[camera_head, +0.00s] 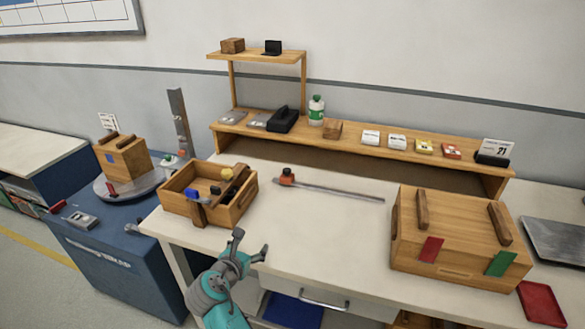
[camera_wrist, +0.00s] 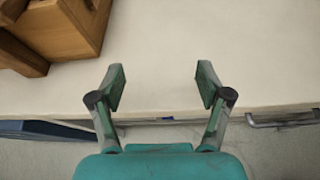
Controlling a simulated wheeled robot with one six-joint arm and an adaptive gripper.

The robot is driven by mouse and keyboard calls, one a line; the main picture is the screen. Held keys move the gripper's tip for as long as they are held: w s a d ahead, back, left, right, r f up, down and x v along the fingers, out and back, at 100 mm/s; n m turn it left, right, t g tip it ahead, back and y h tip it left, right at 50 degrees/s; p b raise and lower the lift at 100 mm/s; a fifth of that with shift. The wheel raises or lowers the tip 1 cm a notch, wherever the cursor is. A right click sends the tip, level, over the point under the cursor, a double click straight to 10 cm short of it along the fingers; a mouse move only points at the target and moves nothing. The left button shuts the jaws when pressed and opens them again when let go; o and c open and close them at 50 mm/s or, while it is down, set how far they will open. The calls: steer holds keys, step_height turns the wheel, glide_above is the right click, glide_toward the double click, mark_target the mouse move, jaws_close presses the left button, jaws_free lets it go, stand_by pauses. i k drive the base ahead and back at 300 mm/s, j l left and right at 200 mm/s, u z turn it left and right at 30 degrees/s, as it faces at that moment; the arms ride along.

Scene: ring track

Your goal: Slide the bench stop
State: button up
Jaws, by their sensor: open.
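The bench stop (camera_head: 287,176) looks like a small orange-red block with a dark knob. It sits near the left end of a thin grey metal rail (camera_head: 335,191) that lies along the white bench top. My gripper (camera_head: 253,246) is open and empty, at the front edge of the bench, nearer to the camera than the stop and a little to its left. In the wrist view my gripper (camera_wrist: 161,85) shows two spread fingers above bare bench top and its front edge. The stop and rail are not in the wrist view.
A wooden tool box (camera_head: 240,207) stands left of the rail; its corner also shows in the wrist view (camera_wrist: 75,35). A large wooden chest (camera_head: 455,268) with red and green tags stands right. A wooden shelf (camera_head: 345,143) runs behind. The bench between gripper and rail is clear.

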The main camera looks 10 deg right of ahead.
mark_target(289, 180)
steer(key=i+l, duration=0.65)
steer(key=i, duration=0.15)
